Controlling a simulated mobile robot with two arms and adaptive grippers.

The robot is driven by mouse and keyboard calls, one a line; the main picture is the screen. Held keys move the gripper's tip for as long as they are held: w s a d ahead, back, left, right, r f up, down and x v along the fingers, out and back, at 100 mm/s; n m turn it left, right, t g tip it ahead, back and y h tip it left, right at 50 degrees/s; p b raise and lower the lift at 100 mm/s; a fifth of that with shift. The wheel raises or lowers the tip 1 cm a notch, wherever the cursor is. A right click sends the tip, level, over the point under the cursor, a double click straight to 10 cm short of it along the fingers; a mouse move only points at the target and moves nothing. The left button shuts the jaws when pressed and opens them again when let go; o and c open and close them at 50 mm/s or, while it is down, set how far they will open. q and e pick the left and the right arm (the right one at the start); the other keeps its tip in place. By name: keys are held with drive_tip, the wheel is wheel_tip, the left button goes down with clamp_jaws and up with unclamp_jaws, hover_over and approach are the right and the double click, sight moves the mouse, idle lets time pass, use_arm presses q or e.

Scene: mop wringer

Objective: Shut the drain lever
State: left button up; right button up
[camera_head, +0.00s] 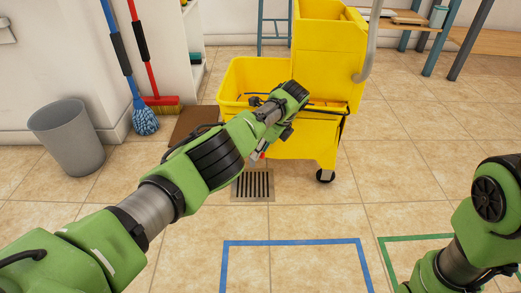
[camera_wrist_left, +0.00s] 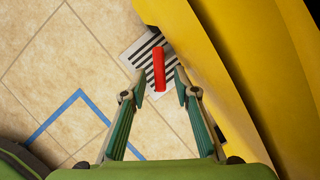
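The yellow mop bucket (camera_head: 315,148) stands on the tiled floor with its wringer (camera_head: 318,40) on top. The drain lever is a short red bar (camera_wrist_left: 158,70) beside the yellow bucket wall (camera_wrist_left: 225,75) in the left wrist view. In the head view only a small red bit (camera_head: 262,155) shows near my arm. My left gripper (camera_wrist_left: 155,92) is open. The near end of the red lever lies between its fingertips in the picture, with visible gaps on both sides; contact is not seen. My right arm is at the lower right of the head view; its gripper is out of view.
A floor drain grate (camera_head: 253,186) lies below the bucket's front. A grey bin (camera_head: 67,138), a blue mop (camera_head: 145,120) and a red broom (camera_head: 160,100) are at the left. Blue tape (camera_head: 295,241) marks clear floor in front.

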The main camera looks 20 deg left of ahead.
use_arm(q)
drive_tip(key=v, duration=1.1)
drive_tip(key=shift+r, duration=0.35)
drive_tip(key=shift+o, duration=0.3)
drive_tip(key=shift+d, duration=0.15)
